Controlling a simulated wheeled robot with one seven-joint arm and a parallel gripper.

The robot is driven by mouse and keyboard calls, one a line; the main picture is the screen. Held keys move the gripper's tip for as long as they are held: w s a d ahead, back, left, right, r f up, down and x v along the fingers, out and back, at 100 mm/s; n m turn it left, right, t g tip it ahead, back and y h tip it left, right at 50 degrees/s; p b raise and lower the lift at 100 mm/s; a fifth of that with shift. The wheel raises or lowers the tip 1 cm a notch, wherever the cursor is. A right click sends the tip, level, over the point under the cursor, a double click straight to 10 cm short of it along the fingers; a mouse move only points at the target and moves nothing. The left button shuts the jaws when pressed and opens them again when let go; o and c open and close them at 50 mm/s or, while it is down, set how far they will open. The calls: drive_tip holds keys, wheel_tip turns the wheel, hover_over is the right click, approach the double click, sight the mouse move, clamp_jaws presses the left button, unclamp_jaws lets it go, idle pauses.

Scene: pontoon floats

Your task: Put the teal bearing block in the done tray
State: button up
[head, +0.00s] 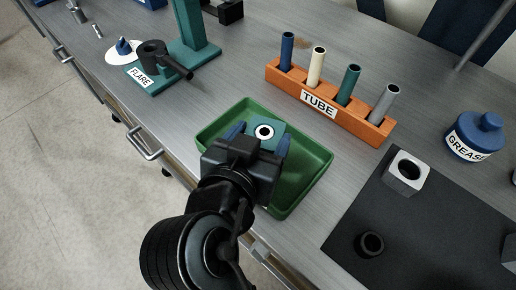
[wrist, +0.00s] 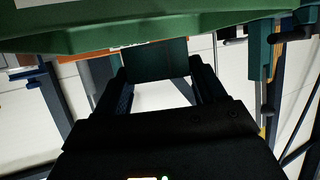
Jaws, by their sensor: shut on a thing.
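The teal bearing block (head: 265,131), with a pale ring and dark hole, is between the blue fingers of my gripper (head: 259,138). My gripper is shut on it. The block also shows between the fingers in the wrist view (wrist: 157,60). In the head view, block and gripper overlap the green tray (head: 312,180), the likely done tray. No lettering on it can be read. Its green wall crosses the top of the wrist view (wrist: 215,22). I cannot tell whether the block touches the tray floor. My gripper and arm hide the tray's near left part.
An orange TUBE rack (head: 343,119) with several upright tubes stands behind the tray. A teal FLARE stand (head: 160,85) is at the back left. A dark mat (head: 435,225) with a grey block (head: 407,172) and a blue GREASE pot (head: 474,137) are at the right.

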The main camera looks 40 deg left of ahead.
drive_tip(key=shift+a+f, duration=0.1)
drive_tip(key=shift+f, duration=1.95)
drive_tip(key=shift+f, duration=0.15)
drive_tip(key=o, duration=1.4)
drive_tip(key=shift+s, duration=0.1)
drive_tip(key=shift+r, duration=0.25)
drive_tip(key=v, duration=1.2)
drive_tip(key=shift+f+b, duration=0.15)
drive_tip(key=shift+b, duration=0.2)
